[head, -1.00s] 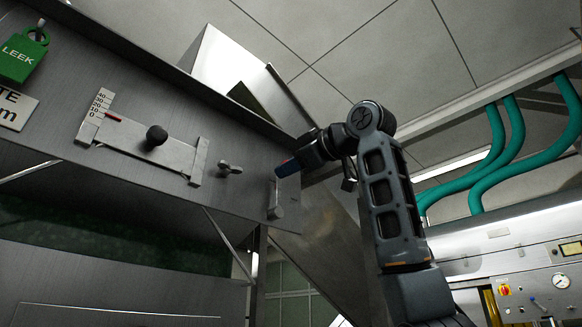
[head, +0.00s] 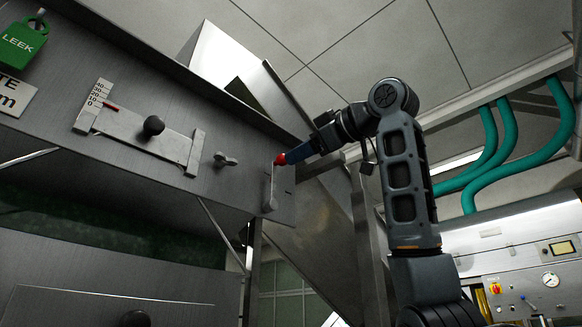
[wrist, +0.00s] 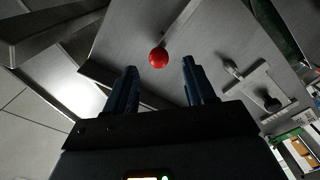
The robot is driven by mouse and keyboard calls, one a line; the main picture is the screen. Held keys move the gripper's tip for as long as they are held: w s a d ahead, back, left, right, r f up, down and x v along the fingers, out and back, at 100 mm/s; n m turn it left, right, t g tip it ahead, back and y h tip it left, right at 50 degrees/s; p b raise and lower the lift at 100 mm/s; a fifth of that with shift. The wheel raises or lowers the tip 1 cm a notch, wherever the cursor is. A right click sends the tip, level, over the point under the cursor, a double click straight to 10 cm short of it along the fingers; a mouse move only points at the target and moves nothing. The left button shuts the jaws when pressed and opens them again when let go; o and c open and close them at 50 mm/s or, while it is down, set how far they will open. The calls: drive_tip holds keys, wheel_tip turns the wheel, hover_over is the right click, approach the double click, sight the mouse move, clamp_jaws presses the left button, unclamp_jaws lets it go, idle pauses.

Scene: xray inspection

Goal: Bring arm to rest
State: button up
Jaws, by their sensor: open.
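My arm rises at the right of the head view and bends left toward the metal panel. My gripper (head: 305,154) is at the panel's right end, beside a lever with a red ball knob (head: 280,160). In the wrist view, my gripper (wrist: 158,85) has its two blue fingers spread wide. The red knob (wrist: 158,58) shows beyond the fingertips, between them in the picture. The gap between the fingers is empty. The knob appears clear of both fingers.
The panel carries a slide scale with a black knob (head: 153,126), a wing nut (head: 225,160) and a green tag (head: 22,42). A metal chute (head: 330,215) stands close behind my gripper. Green pipes (head: 520,150) and a control box (head: 520,285) are at the right.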

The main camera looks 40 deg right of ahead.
drive_tip(key=shift+s, duration=1.05)
